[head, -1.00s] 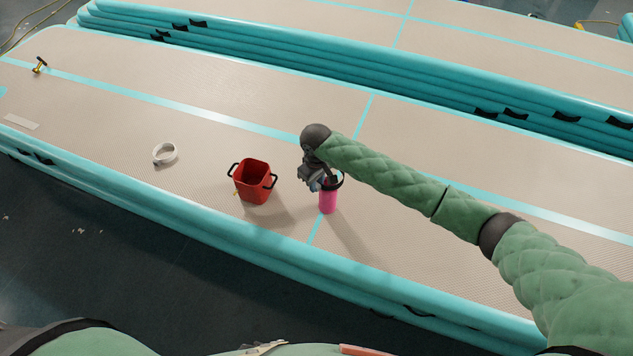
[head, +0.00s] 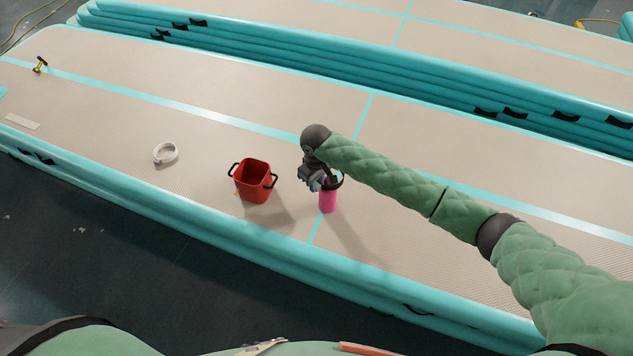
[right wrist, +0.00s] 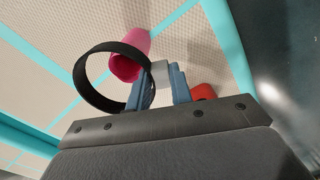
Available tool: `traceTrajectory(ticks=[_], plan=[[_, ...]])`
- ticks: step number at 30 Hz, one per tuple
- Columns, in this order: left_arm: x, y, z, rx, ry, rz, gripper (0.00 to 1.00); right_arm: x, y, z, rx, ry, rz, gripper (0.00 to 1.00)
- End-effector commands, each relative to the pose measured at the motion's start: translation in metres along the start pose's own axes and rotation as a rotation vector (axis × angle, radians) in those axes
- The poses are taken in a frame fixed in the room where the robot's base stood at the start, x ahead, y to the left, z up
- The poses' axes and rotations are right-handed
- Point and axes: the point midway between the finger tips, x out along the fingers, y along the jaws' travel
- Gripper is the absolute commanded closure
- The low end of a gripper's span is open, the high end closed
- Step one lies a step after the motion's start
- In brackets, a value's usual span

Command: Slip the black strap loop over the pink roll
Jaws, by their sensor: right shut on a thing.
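The pink roll (head: 328,202) stands upright on the beige mat; in the right wrist view its open end (right wrist: 126,68) faces the camera. My right gripper (head: 318,184) is just above and left of the roll's top. It is shut on the black strap loop (head: 341,181). In the right wrist view the loop (right wrist: 78,84) stands out to the left of the blue fingers (right wrist: 160,90), and the roll's end shows through its right part. I cannot tell whether the loop is around the roll's top or only above it. My left gripper is not in view.
A red bucket (head: 253,181) with black handles stands left of the roll. A white ring (head: 165,153) lies farther left, and a yellow and black tool (head: 40,65) at the far left. The mat (head: 440,250) right of the roll is clear.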

Motion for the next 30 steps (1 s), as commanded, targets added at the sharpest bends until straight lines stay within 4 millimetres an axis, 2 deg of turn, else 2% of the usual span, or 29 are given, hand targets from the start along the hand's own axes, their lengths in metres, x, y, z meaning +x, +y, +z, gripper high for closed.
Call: traceTrajectory(ticks=[26,27,30], plan=[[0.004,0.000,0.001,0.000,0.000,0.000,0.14,0.015,0.000,0.000,0.000,0.001,0.000,1.00],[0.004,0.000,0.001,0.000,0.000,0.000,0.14,0.015,0.000,0.000,0.000,0.001,0.000,0.77],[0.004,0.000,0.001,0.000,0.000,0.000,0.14,0.015,0.000,0.000,0.000,0.000,0.000,0.57]])
